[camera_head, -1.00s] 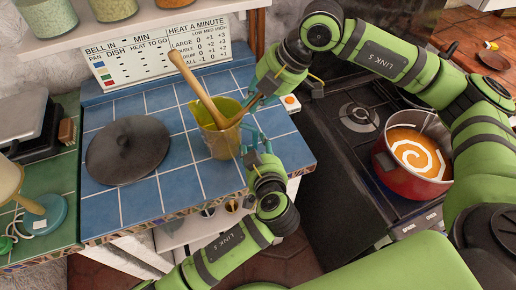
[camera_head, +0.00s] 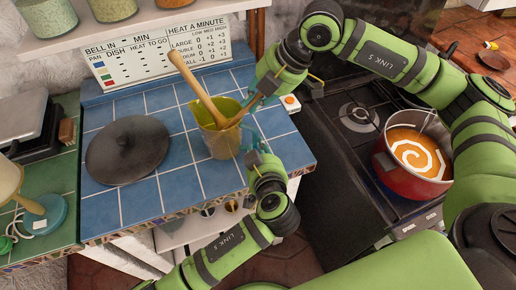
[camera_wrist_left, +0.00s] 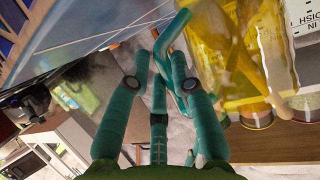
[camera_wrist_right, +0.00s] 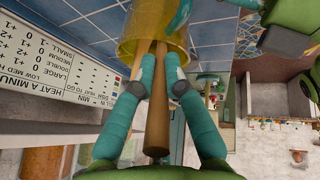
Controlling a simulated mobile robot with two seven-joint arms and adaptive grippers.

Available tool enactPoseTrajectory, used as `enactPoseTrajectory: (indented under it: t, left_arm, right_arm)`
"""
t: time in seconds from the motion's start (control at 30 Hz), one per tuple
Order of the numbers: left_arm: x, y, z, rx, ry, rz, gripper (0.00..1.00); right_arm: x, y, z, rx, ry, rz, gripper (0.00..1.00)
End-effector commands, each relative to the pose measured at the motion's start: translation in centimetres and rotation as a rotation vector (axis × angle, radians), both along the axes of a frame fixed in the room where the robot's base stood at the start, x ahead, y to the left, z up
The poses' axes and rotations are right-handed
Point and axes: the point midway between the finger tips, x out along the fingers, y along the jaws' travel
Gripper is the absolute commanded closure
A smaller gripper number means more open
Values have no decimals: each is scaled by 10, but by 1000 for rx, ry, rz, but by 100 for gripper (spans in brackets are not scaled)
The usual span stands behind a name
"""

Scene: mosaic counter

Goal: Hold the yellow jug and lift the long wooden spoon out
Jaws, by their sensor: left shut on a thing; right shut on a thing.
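The yellow jug (camera_head: 219,141) stands on the blue tiled counter. My left gripper (camera_head: 256,150) is at its right side, shut on what looks like its blue-green handle (camera_wrist_left: 170,38). The jug's yellow side fills the upper right of the left wrist view (camera_wrist_left: 225,50). Two wooden handles rise from the jug. One long handle (camera_head: 190,75) leans up and left, free. The other (camera_wrist_right: 157,125) leans right, and my right gripper (camera_wrist_right: 161,78) is shut on it above the rim. The spoons' lower ends are hidden in the jug, so I cannot tell which spoon is longer.
A dark round lid (camera_head: 127,150) lies left of the jug. A timing chart (camera_head: 158,50) stands behind it. A red pot of orange soup (camera_head: 412,165) is on the stove at right. The counter's front edge is close to my left gripper.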

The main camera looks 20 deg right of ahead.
Motion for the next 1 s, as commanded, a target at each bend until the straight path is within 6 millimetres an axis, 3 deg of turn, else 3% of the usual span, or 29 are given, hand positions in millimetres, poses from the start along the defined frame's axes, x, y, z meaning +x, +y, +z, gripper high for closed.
enactPoseTrajectory:
  t: [0.47,1.0]
  left_arm:
    - [1,3,-2,5,3,8,95]
    - [1,3,-3,7,4,6,95]
  right_arm:
    - [0,-2,0,-5,2,-3,100]
    - [1,0,43,0,-3,-1,100]
